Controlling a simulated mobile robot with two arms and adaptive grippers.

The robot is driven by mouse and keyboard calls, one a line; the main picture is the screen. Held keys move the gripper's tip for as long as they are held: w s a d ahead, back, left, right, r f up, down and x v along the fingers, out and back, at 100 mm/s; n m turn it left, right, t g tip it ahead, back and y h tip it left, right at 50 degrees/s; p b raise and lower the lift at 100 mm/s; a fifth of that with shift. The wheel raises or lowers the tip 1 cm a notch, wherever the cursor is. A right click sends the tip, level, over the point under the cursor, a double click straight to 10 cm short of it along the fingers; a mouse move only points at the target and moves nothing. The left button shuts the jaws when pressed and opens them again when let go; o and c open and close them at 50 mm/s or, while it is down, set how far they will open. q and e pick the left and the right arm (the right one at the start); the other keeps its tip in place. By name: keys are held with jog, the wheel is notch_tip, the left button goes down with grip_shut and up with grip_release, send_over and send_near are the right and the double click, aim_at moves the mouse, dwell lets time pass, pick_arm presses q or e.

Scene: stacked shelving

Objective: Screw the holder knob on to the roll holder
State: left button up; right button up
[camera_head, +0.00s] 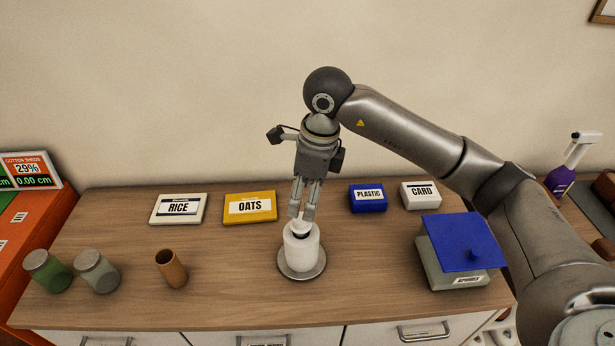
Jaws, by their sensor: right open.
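The roll holder has a round grey metal base (302,272) and carries a white roll (301,252), upright near the middle of the wooden counter. A small pale piece (300,227), which looks like the holder knob, sits at the dark top opening of the roll. Whether it is threaded on cannot be told. My right gripper (302,212) points down directly over the roll, open, with its fingertips just above or beside the pale piece. Contact is too small to make out. My left gripper is not in view.
Behind stand the RICE (178,209), OATS (250,207), PLASTIC (368,198) and CARD (420,195) boxes. A brown cup (171,268) and two jars (98,270) stand left. The counter around the base is clear.

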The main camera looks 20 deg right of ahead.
aim_at(301, 217)
jog(key=f, duration=0.2)
jog(key=f+p, duration=0.1)
jog(key=f, duration=0.1)
jog(key=a+f, duration=0.1)
jog(key=f, duration=0.1)
jog(key=shift+w+f+p, duration=0.3)
jog(key=shift+f, duration=0.1)
jog(key=c, duration=1.1)
jog(key=o, duration=0.7)
